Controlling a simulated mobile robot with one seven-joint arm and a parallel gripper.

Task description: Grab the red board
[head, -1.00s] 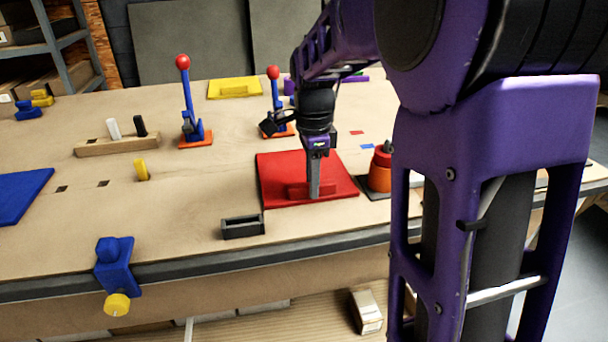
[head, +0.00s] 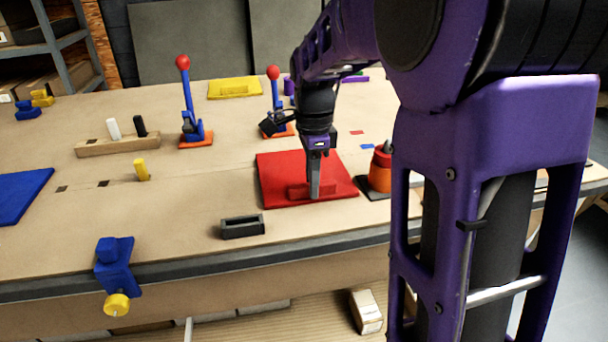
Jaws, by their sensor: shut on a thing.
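The red board (head: 283,168) is a flat square panel with a raised red block-shaped handle (head: 300,192) near its front edge. It lies on the wooden workbench, right of the middle of the head view. My gripper (head: 314,190) points straight down at the handle. It is shut on the handle, and its fingers hide part of the handle's right side. The board looks flat on the bench top; I cannot tell whether any edge is lifted.
A black open holder (head: 243,227) sits in front of the board, near the bench edge. An orange-red cylinder (head: 381,170) stands close on the right. Blue levers with red knobs (head: 190,105) stand behind. A yellow board (head: 235,88) and a blue board (head: 20,195) lie farther off.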

